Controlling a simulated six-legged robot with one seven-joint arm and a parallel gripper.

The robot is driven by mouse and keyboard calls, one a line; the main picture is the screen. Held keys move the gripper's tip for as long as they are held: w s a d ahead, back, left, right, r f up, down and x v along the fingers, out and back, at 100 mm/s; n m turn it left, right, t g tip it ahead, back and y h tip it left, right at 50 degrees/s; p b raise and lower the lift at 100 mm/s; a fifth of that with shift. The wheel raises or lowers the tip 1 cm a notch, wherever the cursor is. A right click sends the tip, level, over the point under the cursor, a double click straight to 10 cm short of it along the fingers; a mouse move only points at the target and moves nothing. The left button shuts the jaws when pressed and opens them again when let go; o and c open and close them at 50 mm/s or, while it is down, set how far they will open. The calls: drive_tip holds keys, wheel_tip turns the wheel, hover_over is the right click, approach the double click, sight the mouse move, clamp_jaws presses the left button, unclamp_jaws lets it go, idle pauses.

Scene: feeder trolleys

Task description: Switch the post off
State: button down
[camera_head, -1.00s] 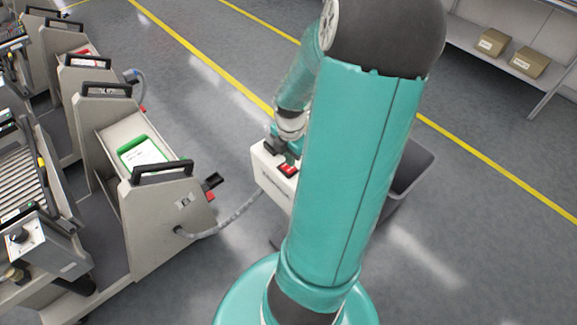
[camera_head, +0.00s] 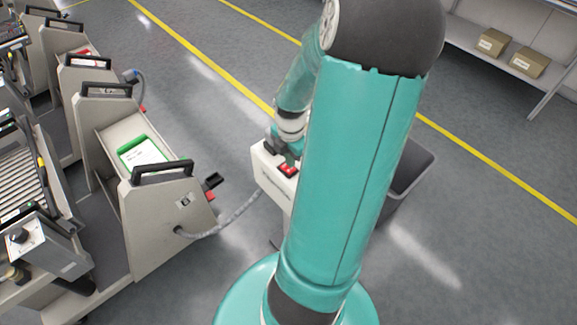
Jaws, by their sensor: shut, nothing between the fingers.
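The post (camera_head: 272,180) is a pale box-like unit standing on the floor near the middle of the view, partly hidden behind my arm. A red switch (camera_head: 288,169) sits on its top face. My gripper (camera_head: 284,155) is shut and empty, pointing down at the top of the post just behind the red switch. My arm hides its right side, and I cannot tell whether it touches the switch. A grey hose (camera_head: 226,219) joins the post to the nearest trolley.
Feeder trolleys (camera_head: 160,225) with black handles line the left side. A dark grey bin (camera_head: 408,172) stands behind my arm on the right. Shelves with cardboard boxes (camera_head: 492,42) are at the upper right. Open floor lies at the lower right.

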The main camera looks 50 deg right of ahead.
drive_tip(key=shift+f, duration=1.05)
idle(0.5)
drive_tip(key=shift+r, duration=3.5)
